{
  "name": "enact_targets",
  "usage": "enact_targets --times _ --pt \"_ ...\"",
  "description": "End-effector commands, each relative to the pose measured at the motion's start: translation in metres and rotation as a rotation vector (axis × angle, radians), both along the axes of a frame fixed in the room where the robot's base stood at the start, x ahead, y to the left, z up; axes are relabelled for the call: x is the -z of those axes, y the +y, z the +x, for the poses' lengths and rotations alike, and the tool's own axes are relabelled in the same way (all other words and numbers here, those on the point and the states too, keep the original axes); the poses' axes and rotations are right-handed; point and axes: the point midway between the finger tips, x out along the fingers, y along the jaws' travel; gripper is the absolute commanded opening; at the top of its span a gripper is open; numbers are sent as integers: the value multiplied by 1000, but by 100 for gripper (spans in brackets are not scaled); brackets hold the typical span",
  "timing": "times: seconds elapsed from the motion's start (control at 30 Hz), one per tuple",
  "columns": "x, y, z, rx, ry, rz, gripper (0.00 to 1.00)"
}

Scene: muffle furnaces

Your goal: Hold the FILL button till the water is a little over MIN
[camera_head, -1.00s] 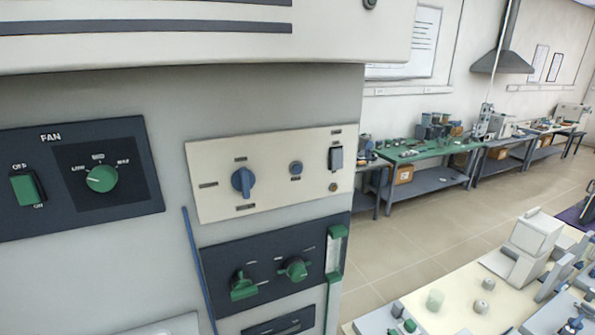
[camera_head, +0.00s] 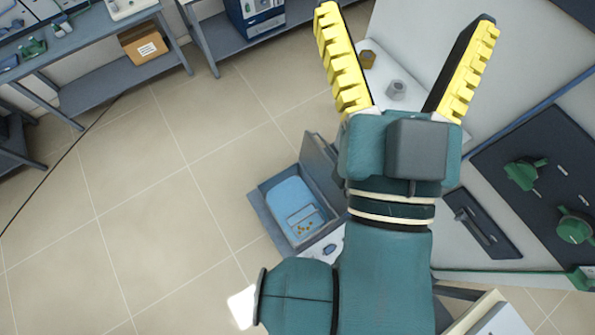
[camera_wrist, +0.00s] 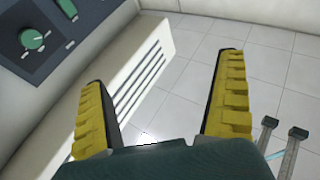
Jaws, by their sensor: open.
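My gripper (camera_head: 406,18) is in the upper middle of the head view, its two yellow ridged fingers wide apart with nothing between them. In the wrist view my gripper (camera_wrist: 163,70) is also open and empty, over floor and beside a pale vented wall. I cannot make out a FILL button, a MIN mark or a water level in either view. A dark panel with green knobs (camera_head: 540,180) is at the right of the head view, apart from the fingers. A green-ended fitting (camera_head: 583,279) is cut off at the right edge.
A box with a blue inside (camera_head: 285,195) and a raised lid stands left of my wrist. Small grey (camera_head: 397,90) and brown (camera_head: 368,58) pieces sit on a white surface behind the fingers. Grey benches (camera_head: 118,85) stand at upper left.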

Motion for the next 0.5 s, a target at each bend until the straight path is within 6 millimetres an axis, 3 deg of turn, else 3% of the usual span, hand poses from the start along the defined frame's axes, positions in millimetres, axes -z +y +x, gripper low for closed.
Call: enact_targets --times 0.07,0.5 --pt "0 0 0 0 0 0 92" --pt "0 0 0 0 0 0 8"
